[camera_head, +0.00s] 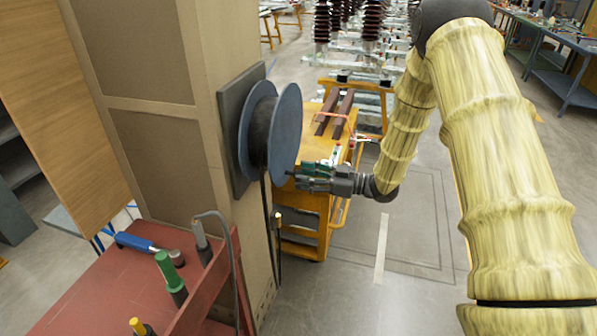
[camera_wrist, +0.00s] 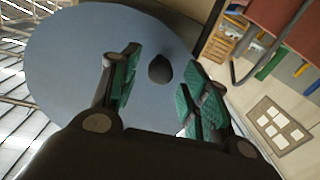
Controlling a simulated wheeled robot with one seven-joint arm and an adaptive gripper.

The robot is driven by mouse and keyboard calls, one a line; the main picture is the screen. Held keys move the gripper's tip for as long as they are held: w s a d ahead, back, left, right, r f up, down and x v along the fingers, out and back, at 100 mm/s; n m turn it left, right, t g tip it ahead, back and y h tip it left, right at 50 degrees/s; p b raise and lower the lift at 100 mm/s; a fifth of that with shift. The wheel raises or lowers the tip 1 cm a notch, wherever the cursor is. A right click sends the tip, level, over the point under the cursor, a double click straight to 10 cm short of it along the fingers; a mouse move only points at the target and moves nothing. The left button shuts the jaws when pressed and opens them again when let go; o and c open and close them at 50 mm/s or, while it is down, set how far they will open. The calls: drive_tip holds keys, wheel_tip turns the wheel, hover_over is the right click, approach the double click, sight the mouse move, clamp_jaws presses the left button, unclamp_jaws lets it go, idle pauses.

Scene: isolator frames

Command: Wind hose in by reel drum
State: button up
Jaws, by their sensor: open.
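The reel drum has two blue-grey flanges (camera_head: 286,128) with dark hose (camera_head: 257,135) wound between them. It is mounted on a dark plate on a beige pillar. A length of hose (camera_head: 267,205) hangs straight down from the drum beside the pillar. My gripper (camera_head: 296,178) is at the lower right of the outer flange. In the wrist view the flange face (camera_wrist: 75,60) fills much of the picture. A dark knob (camera_wrist: 160,69) on it shows between the open green-padded fingers (camera_wrist: 163,85). I cannot tell whether they touch it.
A red bench (camera_head: 95,285) with several tools stands at the lower left, beside the pillar (camera_head: 200,60). A yellow cart (camera_head: 305,215) with dark bars on top stands behind my gripper. The grey floor (camera_head: 395,270) between the cart and my arm is clear.

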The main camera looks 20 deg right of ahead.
drive_tip(key=shift+x, duration=1.25)
clamp_jaws()
